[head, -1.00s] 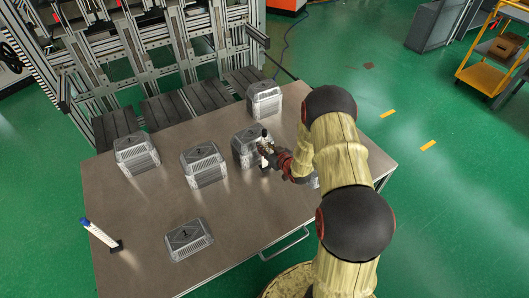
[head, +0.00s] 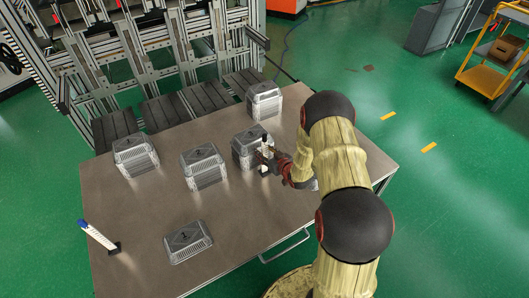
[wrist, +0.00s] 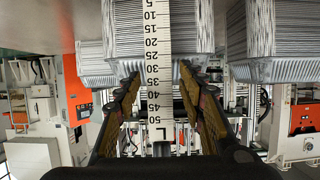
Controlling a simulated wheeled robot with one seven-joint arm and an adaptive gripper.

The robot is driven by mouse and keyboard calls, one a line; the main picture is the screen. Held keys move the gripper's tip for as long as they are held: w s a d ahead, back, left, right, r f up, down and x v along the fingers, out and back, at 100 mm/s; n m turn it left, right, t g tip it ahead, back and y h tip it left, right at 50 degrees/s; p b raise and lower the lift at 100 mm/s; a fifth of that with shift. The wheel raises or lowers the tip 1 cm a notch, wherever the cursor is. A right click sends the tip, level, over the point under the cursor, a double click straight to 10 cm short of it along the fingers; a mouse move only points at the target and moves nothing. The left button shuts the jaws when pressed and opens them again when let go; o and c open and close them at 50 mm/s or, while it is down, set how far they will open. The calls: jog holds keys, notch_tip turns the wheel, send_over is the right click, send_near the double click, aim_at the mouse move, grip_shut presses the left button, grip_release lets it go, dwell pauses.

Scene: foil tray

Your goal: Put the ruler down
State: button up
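The ruler (wrist: 158,60) is a white strip with black marks and numbers and an L at one end. It stands upright, seen face on, between the two fingers of my gripper (wrist: 160,74) in the wrist view. A narrow gap shows on each side of it, so my gripper looks open around it. In the head view the ruler (head: 264,166) is a small pale and dark upright shape at my gripper (head: 265,158), close beside a foil tray stack (head: 246,148). Its foot is hard to make out.
Other tray stacks stand on the brown table (head: 130,200) at left (head: 133,156), middle (head: 203,167) and back (head: 264,100). A low numbered tray (head: 188,242) lies in front. The front right is clear.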

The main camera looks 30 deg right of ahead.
jog(key=shift+r, duration=0.1)
jog(key=shift+s+r, duration=0.15)
jog(key=shift+r, duration=0.05)
jog(key=p+v, duration=0.4)
jog(key=v, duration=0.7)
jog(key=w+r+g+h, duration=0.2)
jog(key=w+r, duration=0.1)
jog(key=r, duration=0.9)
jog(key=s+a+r+g, duration=0.1)
jog(key=s+a+r, duration=0.1)
jog(key=r, duration=0.4)
jog(key=s+a+r+g, duration=0.1)
jog(key=s+a+r, duration=0.1)
jog(key=r, duration=0.4)
jog(key=s+a+r+g, duration=0.1)
jog(key=s+a+r, duration=0.3)
jog(key=s, duration=0.5)
jog(key=s+a+r+g+y, duration=0.1)
jog(key=s+a+r, duration=0.3)
jog(key=s+a, duration=0.2)
jog(key=s+a+r+g, duration=0.1)
jog(key=s+a+r, duration=0.2)
jog(key=s, duration=0.8)
jog(key=a, duration=0.2)
jog(key=shift+s+a+r+g+y, duration=0.3)
jog(key=shift+s+a+r+g, duration=0.05)
jog(key=shift+r+g, duration=0.05)
